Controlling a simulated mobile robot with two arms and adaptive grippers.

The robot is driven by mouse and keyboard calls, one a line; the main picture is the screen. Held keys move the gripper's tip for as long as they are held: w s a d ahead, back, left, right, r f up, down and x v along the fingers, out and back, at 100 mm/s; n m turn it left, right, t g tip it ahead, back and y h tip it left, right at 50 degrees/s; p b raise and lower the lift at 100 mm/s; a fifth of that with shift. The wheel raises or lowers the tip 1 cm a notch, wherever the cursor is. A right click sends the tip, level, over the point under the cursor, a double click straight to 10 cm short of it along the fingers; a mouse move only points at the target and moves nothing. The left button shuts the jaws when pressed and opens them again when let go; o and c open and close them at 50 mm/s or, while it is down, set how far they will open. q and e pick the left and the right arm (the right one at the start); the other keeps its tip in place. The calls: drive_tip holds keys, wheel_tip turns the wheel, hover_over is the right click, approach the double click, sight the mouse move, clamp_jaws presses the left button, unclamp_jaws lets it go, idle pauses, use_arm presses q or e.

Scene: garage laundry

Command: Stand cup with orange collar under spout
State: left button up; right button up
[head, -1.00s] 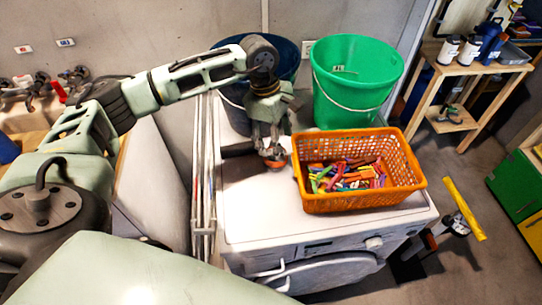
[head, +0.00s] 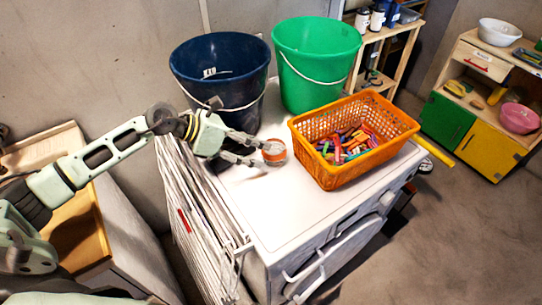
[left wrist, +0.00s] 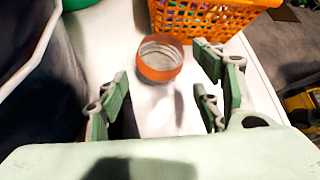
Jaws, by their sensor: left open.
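The cup with the orange collar (head: 274,152) stands on top of the white washing machine (head: 272,205), left of the orange basket. In the left wrist view the cup (left wrist: 160,60) shows its open mouth, pale ribbed inside and orange band. My left gripper (head: 253,151) reaches in from the left, low over the machine top. It is open, with its fingertips just short of the cup. In the left wrist view the cup lies ahead of the gap between the fingers (left wrist: 160,92). My right gripper and a spout are not in view.
The orange basket (head: 355,169) of coloured pegs stands close right of the cup. A dark blue bucket (head: 222,85) and a green bucket (head: 316,62) stand behind. A white drying rack (head: 205,220) is at the machine's left side. The machine top in front is clear.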

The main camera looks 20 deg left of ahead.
use_arm(q)
drive_tip(key=shift+w+d+f, duration=0.2)
drive_tip(key=shift+w+d, duration=0.15)
drive_tip(key=shift+d, duration=0.15)
drive_tip(key=shift+w+d+f+p, duration=0.2)
drive_tip(key=shift+f+p, duration=0.05)
drive_tip(key=shift+p, duration=0.05)
drive_tip(key=p+x, duration=0.1)
drive_tip(key=x, duration=0.3)
drive_tip(key=shift+a+f, duration=0.1)
drive_tip(key=shift+a, duration=0.05)
drive_tip(key=shift+f, duration=0.2)
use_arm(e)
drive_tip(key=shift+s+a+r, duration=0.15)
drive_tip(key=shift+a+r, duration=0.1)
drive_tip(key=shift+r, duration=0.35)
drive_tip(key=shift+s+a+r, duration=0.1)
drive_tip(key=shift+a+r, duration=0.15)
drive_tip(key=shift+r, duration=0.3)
use_arm(q)
drive_tip(key=shift+c, duration=0.5)
drive_tip(key=c, duration=0.4)
drive_tip(key=shift+c, duration=1.2)
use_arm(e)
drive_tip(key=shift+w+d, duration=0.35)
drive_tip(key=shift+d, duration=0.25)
